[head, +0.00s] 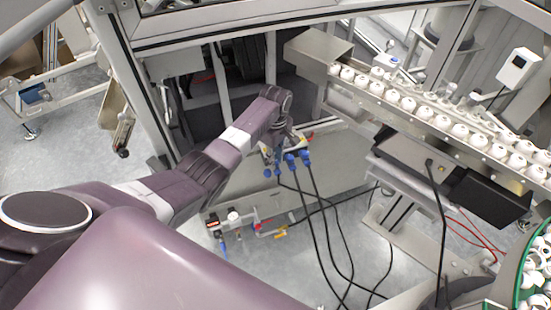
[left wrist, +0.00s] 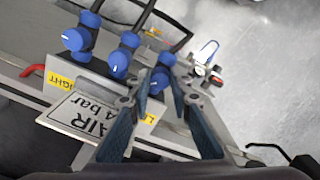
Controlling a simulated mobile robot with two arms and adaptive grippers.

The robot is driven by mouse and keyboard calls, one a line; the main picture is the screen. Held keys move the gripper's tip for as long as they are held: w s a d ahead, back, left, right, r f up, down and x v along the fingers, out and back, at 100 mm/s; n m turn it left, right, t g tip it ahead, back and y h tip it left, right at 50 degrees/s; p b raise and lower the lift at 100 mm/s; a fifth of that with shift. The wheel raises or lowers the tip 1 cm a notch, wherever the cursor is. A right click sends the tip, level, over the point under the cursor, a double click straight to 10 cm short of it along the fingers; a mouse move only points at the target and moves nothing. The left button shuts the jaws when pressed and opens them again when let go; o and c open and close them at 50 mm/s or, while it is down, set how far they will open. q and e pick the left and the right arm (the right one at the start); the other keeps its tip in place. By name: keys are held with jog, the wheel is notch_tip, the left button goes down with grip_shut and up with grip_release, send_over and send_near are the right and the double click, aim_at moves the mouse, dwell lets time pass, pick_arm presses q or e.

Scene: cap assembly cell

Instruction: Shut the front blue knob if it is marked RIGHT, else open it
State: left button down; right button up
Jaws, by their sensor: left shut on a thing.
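Several blue knobs sit in a row on a grey panel in the left wrist view: one at the far left (left wrist: 75,39), one in the middle (left wrist: 120,62) and one at the right (left wrist: 159,81). My left gripper (left wrist: 158,84) has its two fingertips on either side of the right-hand knob and is shut on it. A yellow label (left wrist: 58,82) by the far-left knob reads "IGHT", its start cut off. Another yellow label (left wrist: 150,119) below the gripped knob shows only an "L". In the head view my left gripper (head: 272,160) reaches down to the blue knobs (head: 291,159). My right gripper is out of view.
A white plate (left wrist: 85,117) reading "AIR 4 bar" is below the knobs. Black hoses (head: 318,205) hang from the knob row. A conveyor (head: 400,100) carrying white caps stands at right. A small valve unit (head: 235,222) is low beside my arm.

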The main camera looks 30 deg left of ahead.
pick_arm(q)
jog(key=m+p, duration=0.2)
jog(key=m, duration=0.1)
jog(key=shift+r+m, duration=0.15)
jog(key=shift+m, duration=0.15)
jog(key=m+p, duration=0.1)
jog(key=m, duration=0.3)
jog(key=shift+m, duration=0.3)
jog(key=c, duration=2)
grip_release()
jog(key=shift+c, duration=0.2)
notch_tip(320, 180, up, 12)
